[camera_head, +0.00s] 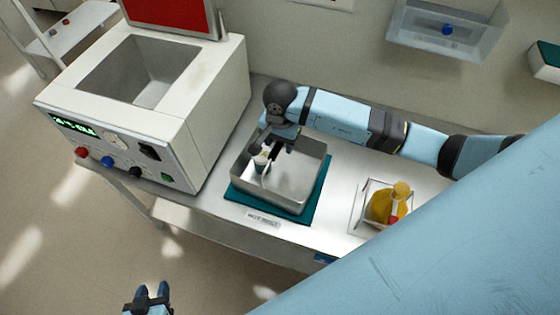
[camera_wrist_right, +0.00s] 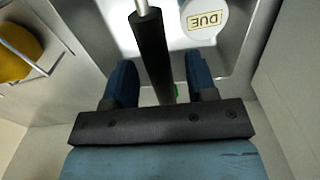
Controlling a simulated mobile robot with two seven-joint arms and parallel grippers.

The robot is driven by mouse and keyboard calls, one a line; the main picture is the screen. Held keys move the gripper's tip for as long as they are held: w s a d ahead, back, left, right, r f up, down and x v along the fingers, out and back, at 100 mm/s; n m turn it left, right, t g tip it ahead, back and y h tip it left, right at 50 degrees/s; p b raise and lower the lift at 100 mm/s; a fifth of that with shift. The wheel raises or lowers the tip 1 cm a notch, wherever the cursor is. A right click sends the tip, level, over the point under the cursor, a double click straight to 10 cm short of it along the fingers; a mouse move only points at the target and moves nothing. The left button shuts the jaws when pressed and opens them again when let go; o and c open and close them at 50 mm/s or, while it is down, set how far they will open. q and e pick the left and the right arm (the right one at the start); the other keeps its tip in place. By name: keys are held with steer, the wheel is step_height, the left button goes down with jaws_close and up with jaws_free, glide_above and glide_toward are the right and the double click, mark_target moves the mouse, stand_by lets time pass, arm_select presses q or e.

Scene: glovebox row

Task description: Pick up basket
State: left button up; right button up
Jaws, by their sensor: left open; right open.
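An open square metal bin (camera_head: 305,190), which looks like the basket, sits on a teal mat (camera_head: 240,203) on the bench. My right gripper (camera_head: 272,152) reaches down over it from the right. In the right wrist view the gripper's blue fingers (camera_wrist_right: 163,85) are open on both sides of a black bar (camera_wrist_right: 150,50) with a metal rod at its end. The bar looks like a handle; contact cannot be told. A round white lid marked DUE (camera_wrist_right: 203,18) shows beside it. My left gripper (camera_head: 150,290) is open and empty, low at the left, away from the bench.
A white machine (camera_head: 205,120) with an open basin stands left of the bin. A yellow flask (camera_head: 385,205) stands in a pale square holder to the right. My blue arm covers the lower right. A clear wall box (camera_head: 445,40) hangs behind.

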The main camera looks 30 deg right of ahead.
steer(key=shift+f, duration=0.45)
steer(key=shift+c, duration=0.5)
jaws_close()
steer(key=shift+r, duration=0.1)
steer(key=shift+w+r, duration=0.1)
